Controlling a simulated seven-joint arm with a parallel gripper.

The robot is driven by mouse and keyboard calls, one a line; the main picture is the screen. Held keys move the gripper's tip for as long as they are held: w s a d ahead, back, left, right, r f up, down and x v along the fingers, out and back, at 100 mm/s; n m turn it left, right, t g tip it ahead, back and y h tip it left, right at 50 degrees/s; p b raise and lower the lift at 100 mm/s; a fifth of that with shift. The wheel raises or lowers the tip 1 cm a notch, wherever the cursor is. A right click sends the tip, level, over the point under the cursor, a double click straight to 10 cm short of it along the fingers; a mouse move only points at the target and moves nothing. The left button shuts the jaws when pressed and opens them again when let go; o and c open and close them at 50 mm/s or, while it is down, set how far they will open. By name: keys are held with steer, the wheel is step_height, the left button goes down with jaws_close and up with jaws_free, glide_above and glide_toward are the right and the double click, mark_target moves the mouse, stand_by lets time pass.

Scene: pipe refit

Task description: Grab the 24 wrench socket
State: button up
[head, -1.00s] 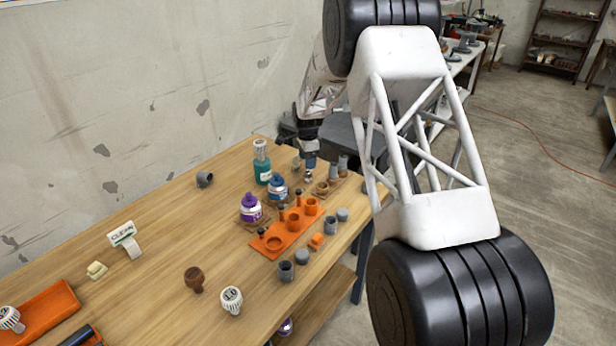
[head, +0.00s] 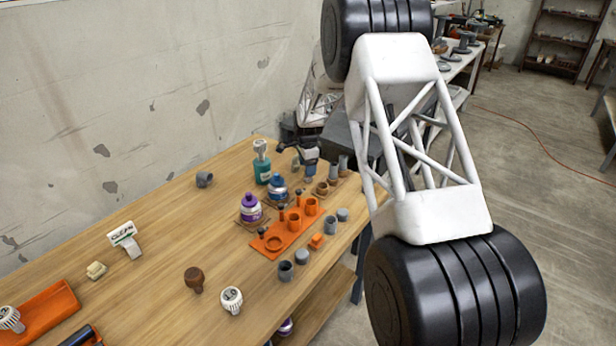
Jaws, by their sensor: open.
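No marking reading 24 can be made out, so I cannot tell which piece is the 24 wrench socket. A white ribbed piece with a dark number (head: 231,299) stands near the table's front edge; its number is unclear. A similar white piece (head: 10,318) is at the far left, and another white ribbed top (head: 260,147) shows above a teal bottle (head: 262,170). My gripper (head: 309,170) is small and partly blurred at the table's far end, right of the teal bottle. It is open, close to several small grey and brown fittings (head: 322,187). Its fingertips are hard to make out.
An orange holder (head: 268,247) with rings and cups sits mid-table. Purple (head: 250,208) and blue (head: 278,187) bottles stand behind it. The table's left middle is mostly clear. My large white arm link covers the right.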

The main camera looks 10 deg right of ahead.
steer(key=shift+s+d+f, duration=0.1)
steer(key=shift+f, duration=2.25)
steer(key=shift+c, duration=0.5)
steer(key=c, duration=1)
